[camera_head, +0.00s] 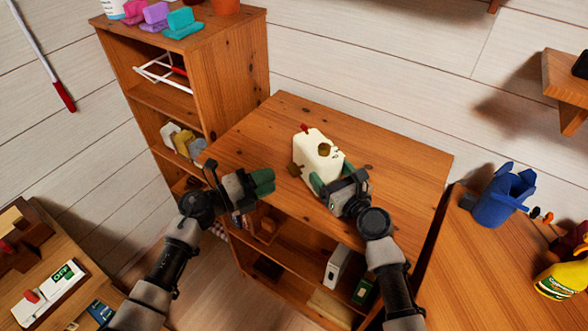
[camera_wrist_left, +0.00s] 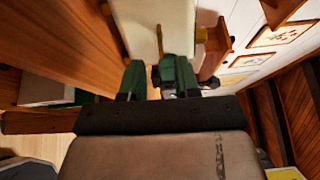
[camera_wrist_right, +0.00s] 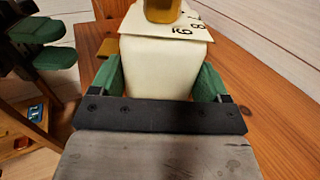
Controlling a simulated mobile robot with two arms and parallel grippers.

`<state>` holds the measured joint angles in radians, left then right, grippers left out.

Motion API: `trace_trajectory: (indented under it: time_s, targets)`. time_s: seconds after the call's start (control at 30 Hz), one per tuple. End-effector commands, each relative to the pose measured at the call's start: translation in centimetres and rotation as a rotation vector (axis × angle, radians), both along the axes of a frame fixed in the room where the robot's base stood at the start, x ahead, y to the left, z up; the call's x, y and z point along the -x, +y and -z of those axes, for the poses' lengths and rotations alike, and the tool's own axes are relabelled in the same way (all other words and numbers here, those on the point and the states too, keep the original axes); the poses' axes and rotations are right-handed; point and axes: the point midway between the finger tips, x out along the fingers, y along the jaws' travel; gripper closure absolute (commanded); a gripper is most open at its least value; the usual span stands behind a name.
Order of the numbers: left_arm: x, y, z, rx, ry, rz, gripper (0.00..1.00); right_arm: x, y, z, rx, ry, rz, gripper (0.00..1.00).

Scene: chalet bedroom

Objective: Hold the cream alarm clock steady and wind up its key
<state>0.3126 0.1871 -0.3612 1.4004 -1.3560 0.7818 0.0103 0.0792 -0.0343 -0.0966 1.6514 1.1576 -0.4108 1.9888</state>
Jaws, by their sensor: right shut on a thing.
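The cream alarm clock (camera_head: 310,146) is a boxy block on the wooden cabinet top. A round brass part (camera_head: 324,149) is on its upper face, beside black digits in the right wrist view. A small brass piece sticks out at its left side (camera_wrist_right: 108,47), towards my left gripper; I cannot tell for certain which is the key. My right gripper (camera_wrist_right: 153,85) is shut on the clock body, one green finger on each side. My left gripper (camera_wrist_left: 155,80) is open and empty, left of the clock and apart from it, with a gap between its green fingers.
The cabinet top (camera_head: 390,150) is clear around the clock. A taller shelf (camera_head: 235,70) stands behind left. A desk at the right holds a blue cup (camera_head: 500,198) and a yellow bottle (camera_head: 562,281). A wall shelf (camera_head: 566,80) juts out at the upper right.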

Motion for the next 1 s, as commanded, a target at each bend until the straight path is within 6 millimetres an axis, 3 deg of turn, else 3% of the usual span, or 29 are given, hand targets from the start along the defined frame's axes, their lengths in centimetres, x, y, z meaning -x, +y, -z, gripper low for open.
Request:
trace_trajectory:
  time_s: [0.1, 0.33, 0.77, 1.0]
  targets:
    - [-1.2, -2.4, -0.1, 0.003, 0.0, 0.002, 0.69, 0.0, 0.0, 0.0, 0.0, 0.001, 0.0, 0.61]
    - [-2.8, -5.5, -0.1, 0.003, 0.002, 0.001, 0.69, 0.0, 0.0, 0.0, 0.0, 0.001, 0.0, 0.61]
    - [-3.3, -6.6, 0.0, -0.001, 0.001, 0.001, 0.69, 0.0, 0.0, 0.0, 0.0, 0.001, 0.001, 0.61]
    - [-3.3, -6.5, 0.0, -0.001, 0.001, 0.001, 1.0, 0.0, 0.0, 0.0, 0.0, 0.001, 0.0, 0.61]
